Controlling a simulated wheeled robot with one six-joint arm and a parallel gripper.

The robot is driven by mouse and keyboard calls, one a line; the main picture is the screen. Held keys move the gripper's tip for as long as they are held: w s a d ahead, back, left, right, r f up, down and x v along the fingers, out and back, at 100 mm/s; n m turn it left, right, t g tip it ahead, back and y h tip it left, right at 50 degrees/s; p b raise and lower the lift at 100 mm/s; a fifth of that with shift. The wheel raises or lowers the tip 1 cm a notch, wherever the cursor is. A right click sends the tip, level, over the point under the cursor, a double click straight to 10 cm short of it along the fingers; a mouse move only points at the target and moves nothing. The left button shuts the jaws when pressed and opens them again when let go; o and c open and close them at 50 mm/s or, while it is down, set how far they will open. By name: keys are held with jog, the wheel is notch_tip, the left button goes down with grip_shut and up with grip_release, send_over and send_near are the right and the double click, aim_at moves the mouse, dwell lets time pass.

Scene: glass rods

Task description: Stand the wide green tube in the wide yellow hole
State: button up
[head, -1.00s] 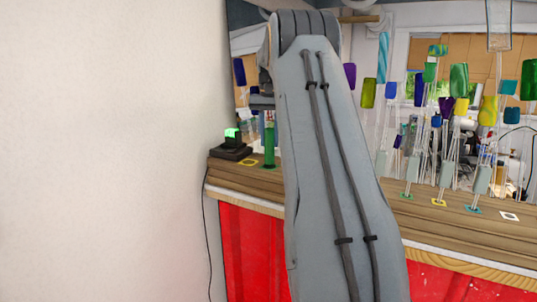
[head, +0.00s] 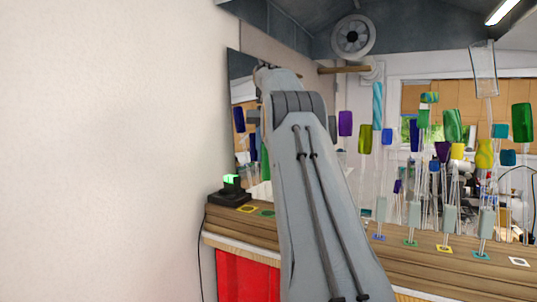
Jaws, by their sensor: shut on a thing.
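The wide green tube (head: 265,165) shows as a narrow upright green strip at the left edge of my arm, above the bench. My gripper (head: 255,125) is shut on it, but the arm hides most of the gripper, so the fingertips are not clear. The wide yellow hole (head: 247,209) is a yellow-rimmed mark on the bench at the left, with nothing standing in it. A green-rimmed hole (head: 266,212) lies just right of it and is partly covered by my arm.
A black device with a lit green top (head: 231,188) stands left of the yellow hole, near the white wall (head: 110,150). Several thin glass rods with coloured tops stand along the bench (head: 400,258) at the right. A white-rimmed hole (head: 518,261) is bare.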

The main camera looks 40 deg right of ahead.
jog(key=w+a+f+p, duration=0.1)
jog(key=w+f+p, duration=0.1)
jog(key=f, duration=0.6)
jog(key=w+a+f+p, duration=0.2)
jog(key=w+f+p, duration=0.1)
jog(key=w+f, duration=0.2)
jog(key=shift+a+f, duration=0.15)
jog(key=shift+f, duration=1.25)
jog(key=shift+w+f, duration=0.1)
jog(key=shift+f, duration=0.5)
dwell(0.7)
jog(key=o, duration=0.8)
notch_tip(320, 180, up, 11)
jog(key=p, duration=0.2)
dwell(0.7)
dwell(0.4)
